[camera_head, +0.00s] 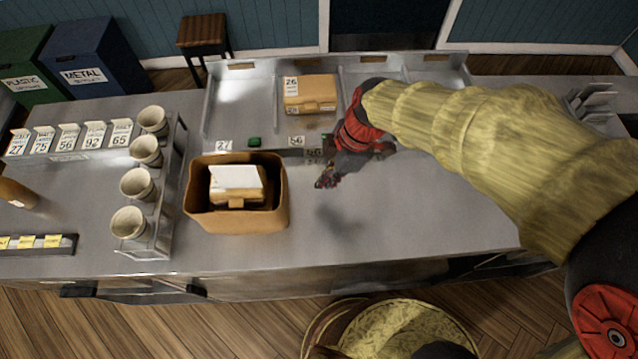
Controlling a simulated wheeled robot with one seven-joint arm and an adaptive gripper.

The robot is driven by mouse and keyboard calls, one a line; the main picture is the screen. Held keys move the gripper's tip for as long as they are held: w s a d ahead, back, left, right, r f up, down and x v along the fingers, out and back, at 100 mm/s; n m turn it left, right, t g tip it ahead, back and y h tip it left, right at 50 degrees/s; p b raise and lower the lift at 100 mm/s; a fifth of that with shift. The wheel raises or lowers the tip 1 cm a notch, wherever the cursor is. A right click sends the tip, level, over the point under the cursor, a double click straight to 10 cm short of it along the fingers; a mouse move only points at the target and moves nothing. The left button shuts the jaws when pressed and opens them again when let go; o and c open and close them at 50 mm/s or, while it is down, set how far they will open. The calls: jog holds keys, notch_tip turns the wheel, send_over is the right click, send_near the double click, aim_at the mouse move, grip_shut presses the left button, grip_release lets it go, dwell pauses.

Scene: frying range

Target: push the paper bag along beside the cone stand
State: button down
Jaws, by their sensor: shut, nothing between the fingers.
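The brown paper bag (262,219) stands open and upright on the steel counter, with a tan box and a white slip (236,180) inside it. The cone stand (162,215), holding several paper cones, is just left of the bag, with a narrow gap between them. My gripper (328,182) is shut and empty above the counter to the right of the bag, apart from it. My arm reaches in from the right in a yellow sleeve and hides part of the counter.
A divided steel tray (222,105) at the back holds a tan box (310,93) labelled 26. A row of number cards (70,137) stands at the far left, and a brown bottle (16,194) lies near the left edge. The counter's front strip right of the bag is clear.

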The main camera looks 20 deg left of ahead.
notch_tip(320, 180, up, 8)
jog(key=p, duration=0.3)
jog(key=shift+p, duration=0.4)
dwell(0.5)
jog(key=s+d+r+m+t+h+b, duration=0.1)
jog(key=d+r+m+t, duration=0.1)
jog(key=d+m, duration=0.5)
jog(key=s+d+r+m+t+h+b, duration=0.1)
jog(key=s+d+r+m+t+b, duration=0.1)
jog(key=d+m, duration=0.6)
jog(key=s+d+r+m+t+h+b, duration=0.1)
jog(key=d+r+m+t, duration=0.2)
jog(key=d+m, duration=0.5)
jog(key=d+r, duration=0.1)
jog(key=d, duration=0.8)
jog(key=shift+s+r+b, duration=0.15)
jog(key=shift+s+b, duration=0.05)
jog(key=shift+b, duration=0.2)
